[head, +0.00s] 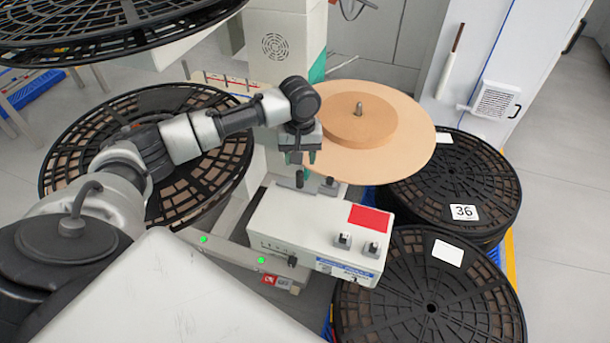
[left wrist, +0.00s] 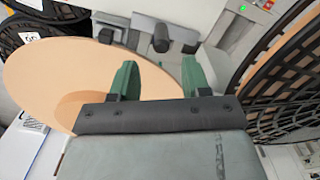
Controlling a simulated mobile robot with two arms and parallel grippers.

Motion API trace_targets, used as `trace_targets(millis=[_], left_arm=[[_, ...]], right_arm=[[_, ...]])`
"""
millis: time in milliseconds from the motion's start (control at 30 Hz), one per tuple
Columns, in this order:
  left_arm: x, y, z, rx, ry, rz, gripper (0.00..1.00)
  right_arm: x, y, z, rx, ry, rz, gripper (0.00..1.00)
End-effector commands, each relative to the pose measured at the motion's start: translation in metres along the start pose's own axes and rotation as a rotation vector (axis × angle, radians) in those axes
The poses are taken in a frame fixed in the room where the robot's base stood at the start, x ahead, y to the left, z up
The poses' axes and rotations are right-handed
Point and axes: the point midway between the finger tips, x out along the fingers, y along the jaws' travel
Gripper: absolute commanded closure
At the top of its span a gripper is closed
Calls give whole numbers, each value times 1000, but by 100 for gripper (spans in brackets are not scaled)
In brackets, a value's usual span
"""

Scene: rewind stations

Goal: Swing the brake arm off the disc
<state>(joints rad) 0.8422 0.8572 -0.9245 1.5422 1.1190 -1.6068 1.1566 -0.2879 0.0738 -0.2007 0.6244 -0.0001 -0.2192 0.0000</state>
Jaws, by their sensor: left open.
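The tan disc (head: 415,150) with a smaller round hub (head: 355,125) and metal spindle sits behind the white control box. It also shows at the left in the left wrist view (left wrist: 40,75). A short dark post (head: 299,179) and a dark-grey knobbed part (head: 328,186) stand by the disc's near edge; these look like the brake arm, but its contact with the disc is unclear. In the left wrist view a dark cylinder (left wrist: 161,38) shows beyond the fingertips. My left gripper (head: 301,158), with green fingers (left wrist: 157,76), is open and empty, just above the post. My right gripper is out of view.
The white box (head: 285,222) has a red label and switches. Black reels lie at the right (head: 455,185) and lower right (head: 430,300). Another black reel (head: 85,130) stands at the left, and one hangs at the upper left (head: 100,30). A white cabinet (head: 530,60) stands behind.

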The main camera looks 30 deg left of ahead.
Motion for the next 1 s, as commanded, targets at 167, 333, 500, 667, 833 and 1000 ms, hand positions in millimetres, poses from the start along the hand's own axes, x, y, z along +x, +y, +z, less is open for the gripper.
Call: trace_targets(millis=[167,333,500,667,833,1000], left_arm=[[36,0,1,1,-2,-3,53],[67,0,1,2,-1,-2,53],[87,0,1,4,0,0,53],[94,0,0,4,2,0,53],[94,0,1,4,2,0,53],[94,0,1,4,2,0,68]], right_arm=[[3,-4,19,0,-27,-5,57],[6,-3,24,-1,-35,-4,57],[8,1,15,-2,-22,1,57],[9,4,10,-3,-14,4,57],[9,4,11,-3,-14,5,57],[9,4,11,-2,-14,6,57]])
